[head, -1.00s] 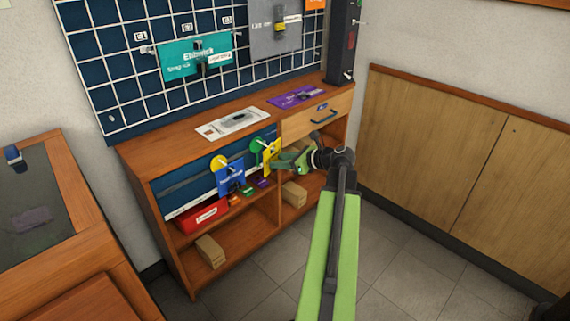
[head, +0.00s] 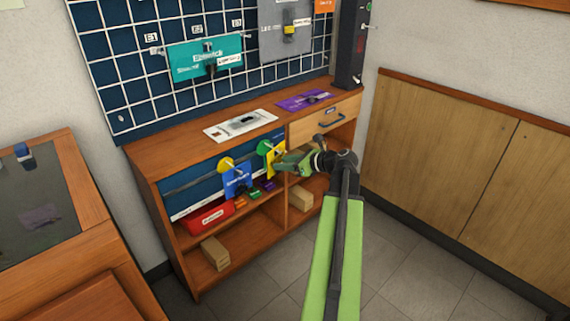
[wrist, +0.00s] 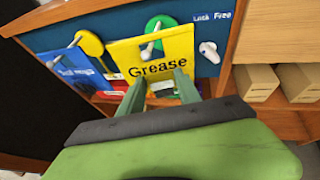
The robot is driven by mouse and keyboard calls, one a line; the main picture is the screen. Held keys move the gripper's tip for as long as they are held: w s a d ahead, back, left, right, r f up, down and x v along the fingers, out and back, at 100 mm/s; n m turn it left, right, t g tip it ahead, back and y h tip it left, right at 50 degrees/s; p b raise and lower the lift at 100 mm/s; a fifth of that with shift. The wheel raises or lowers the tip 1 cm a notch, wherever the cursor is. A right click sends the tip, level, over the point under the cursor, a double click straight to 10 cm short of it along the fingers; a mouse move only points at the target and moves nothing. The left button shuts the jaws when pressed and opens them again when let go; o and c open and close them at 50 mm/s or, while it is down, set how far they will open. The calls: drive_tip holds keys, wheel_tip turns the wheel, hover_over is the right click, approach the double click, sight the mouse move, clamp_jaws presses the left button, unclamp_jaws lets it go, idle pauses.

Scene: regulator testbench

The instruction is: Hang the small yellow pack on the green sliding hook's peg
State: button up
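The small yellow pack (wrist: 150,58), labelled "Grease", hangs in front of the green sliding hook (head: 264,147). The hook's green disc (wrist: 158,24) shows above the pack's top edge. The pale peg (wrist: 149,48) shows in front of the pack's upper middle, so the pack appears to be on it. My gripper (wrist: 160,80) is at the pack's lower edge, its two fingers apart with background visible between them. In the head view my gripper (head: 280,162) is just right of the pack (head: 275,158); contact there cannot be told.
A yellow hook (head: 226,164) with a blue pack (head: 236,180) is close on the left. A white knob (wrist: 208,50) is right of the pack. Small bins and a red box (head: 211,217) stand on the shelf below. The drawer (head: 330,118) is above right.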

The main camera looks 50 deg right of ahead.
drive_tip(key=o, duration=0.6)
drive_tip(key=shift+c, duration=0.2)
drive_tip(key=shift+s, duration=0.1)
drive_tip(key=p+v, duration=0.6)
drive_tip(key=v, duration=1.1)
drive_tip(key=shift+p, duration=0.35)
drive_tip(key=shift+s, duration=0.1)
